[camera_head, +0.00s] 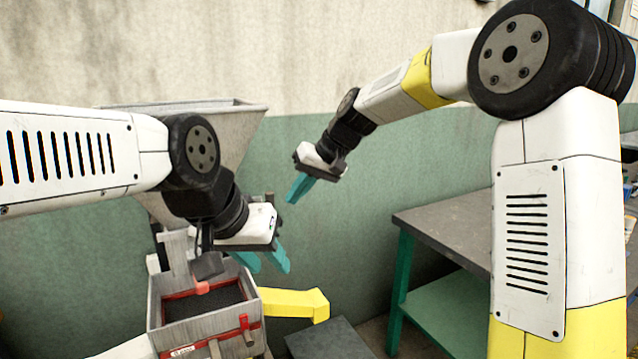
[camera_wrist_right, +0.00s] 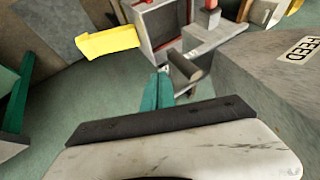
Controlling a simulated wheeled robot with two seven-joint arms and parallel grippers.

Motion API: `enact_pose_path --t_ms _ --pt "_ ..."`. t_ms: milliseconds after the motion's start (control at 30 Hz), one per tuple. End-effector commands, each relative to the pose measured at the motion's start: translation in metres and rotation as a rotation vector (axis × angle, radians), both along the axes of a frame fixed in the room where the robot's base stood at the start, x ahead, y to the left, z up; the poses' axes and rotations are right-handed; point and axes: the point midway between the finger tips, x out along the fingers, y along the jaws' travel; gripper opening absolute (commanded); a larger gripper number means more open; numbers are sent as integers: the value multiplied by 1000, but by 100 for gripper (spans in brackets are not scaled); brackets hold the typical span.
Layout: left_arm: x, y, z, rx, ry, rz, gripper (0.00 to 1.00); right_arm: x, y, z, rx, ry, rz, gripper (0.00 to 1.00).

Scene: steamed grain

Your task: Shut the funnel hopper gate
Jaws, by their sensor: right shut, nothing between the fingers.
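The grey funnel hopper (camera_head: 243,112) stands at the back left, partly hidden behind my left arm. Its FEED-labelled side (camera_wrist_right: 285,75) fills the right of the right wrist view. I cannot tell the gate's position. My left gripper (camera_head: 263,262) is in front of the hopper, above and right of the box, fingers apart. My right gripper (camera_head: 291,198) is shut and empty, in the air right of the hopper; its fingers (camera_wrist_right: 158,90) show together in the wrist view.
A grey box (camera_head: 158,308) with red trim and dark contents stands below the hopper. A yellow arm-like piece (camera_head: 295,303) sticks out to its right, also in the wrist view (camera_wrist_right: 108,42). A dark-topped table (camera_head: 445,225) with green legs stands right.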

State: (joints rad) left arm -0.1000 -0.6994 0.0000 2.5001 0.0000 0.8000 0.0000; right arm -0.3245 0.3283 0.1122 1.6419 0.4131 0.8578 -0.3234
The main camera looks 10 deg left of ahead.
Motion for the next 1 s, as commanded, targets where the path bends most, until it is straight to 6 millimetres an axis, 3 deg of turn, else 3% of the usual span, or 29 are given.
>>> enact_pose_path --t_ms 200,633,1000 --pt "0 0 0 0 -1 0 36 -8 18 0 -1 0 0 0" --pt "0 0 0 0 -1 0 36 -11 23 0 0 1 0 0" --pt "0 0 0 0 -1 0 36 -49 80 0 0 2 3 0"
